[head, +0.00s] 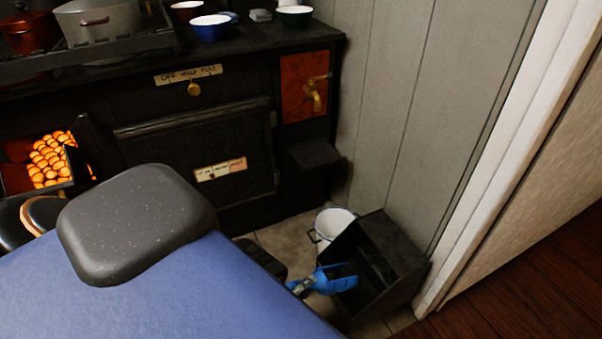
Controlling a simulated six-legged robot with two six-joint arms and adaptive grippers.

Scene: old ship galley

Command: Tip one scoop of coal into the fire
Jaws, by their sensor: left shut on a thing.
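The fire (52,158) glows orange in the open firebox at the left of the black stove. A black coal box (405,262) with an open top stands on the floor at the lower right. A blue scoop (338,280) is at the box's near left side, overlapping its opening in the picture. My left gripper (298,284) is shut on the scoop at its handle end, partly hidden behind my own body. I cannot tell whether the scoop holds coal, and the inside of the box is too dark to read. My right gripper is out of view.
A white bucket (333,224) stands behind the box by the panelled wall. The stove's closed oven door (190,150) and a brass tap (314,92) lie between box and fire. Pots (98,22) and bowls (211,27) stand on the stove top. A pale door frame rises at right.

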